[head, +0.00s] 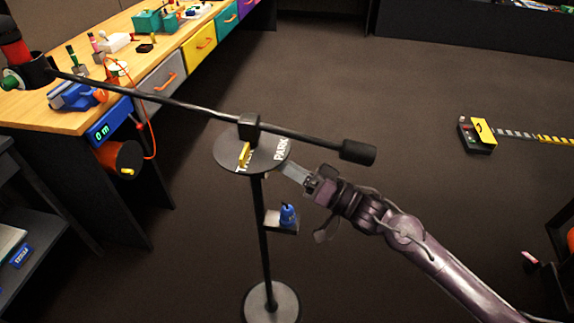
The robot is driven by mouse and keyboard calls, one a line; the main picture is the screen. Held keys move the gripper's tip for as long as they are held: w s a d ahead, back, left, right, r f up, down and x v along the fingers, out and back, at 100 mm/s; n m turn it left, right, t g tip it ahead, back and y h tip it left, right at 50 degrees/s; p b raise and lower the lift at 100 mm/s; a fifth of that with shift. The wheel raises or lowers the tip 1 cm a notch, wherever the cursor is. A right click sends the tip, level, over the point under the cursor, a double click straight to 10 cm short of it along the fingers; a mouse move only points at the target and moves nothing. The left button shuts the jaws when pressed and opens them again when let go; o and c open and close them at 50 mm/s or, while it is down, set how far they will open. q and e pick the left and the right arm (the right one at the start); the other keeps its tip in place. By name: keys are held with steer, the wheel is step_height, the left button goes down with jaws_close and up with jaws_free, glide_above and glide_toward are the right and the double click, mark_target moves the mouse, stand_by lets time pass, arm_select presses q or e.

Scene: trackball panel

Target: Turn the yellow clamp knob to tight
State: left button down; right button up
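The yellow clamp knob (244,155) sits at a round dark disc (226,152) on top of a black upright stand. White lettering shows on the disc: "PARK" reads on the right, and a word starting with T is partly hidden by the knob. A long black boom (200,107) crosses above the disc through a block. My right gripper (290,170) comes in from the right, with its pale fingertips by the disc's right edge, below "PARK". It is apart from the knob. I cannot tell whether its fingers are open or shut. My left gripper is not in view.
The boom ends in a dark cylinder (358,152) above my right gripper. A small shelf on the stand holds a blue object (288,215). The stand has a round base (271,302). A cluttered wooden workbench (38,113) stands at left. A yellow-black box (477,134) lies at right on open floor.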

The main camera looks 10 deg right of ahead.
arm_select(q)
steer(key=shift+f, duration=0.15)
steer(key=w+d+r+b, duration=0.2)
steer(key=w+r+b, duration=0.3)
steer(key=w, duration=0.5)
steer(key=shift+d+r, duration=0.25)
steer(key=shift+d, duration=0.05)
arm_select(e)
steer(key=shift+w+n+g+y, duration=0.1)
steer(key=shift+n+g+y, duration=0.5)
steer(key=shift+n, duration=1.1)
steer(key=shift+n+g+y, duration=0.4)
steer(key=shift+n+g, duration=0.35)
steer(key=shift+n, duration=0.95)
steer(key=shift+w+n+g+y, duration=0.1)
steer(key=shift+n+g+y, duration=0.5)
steer(key=shift+n, duration=1.1)
steer(key=o, duration=0.7)
steer(key=shift+d, duration=0.1)
arm_select(q)
steer(key=shift+b, duration=0.3)
arm_select(e)
steer(key=shift+s+f, duration=0.1)
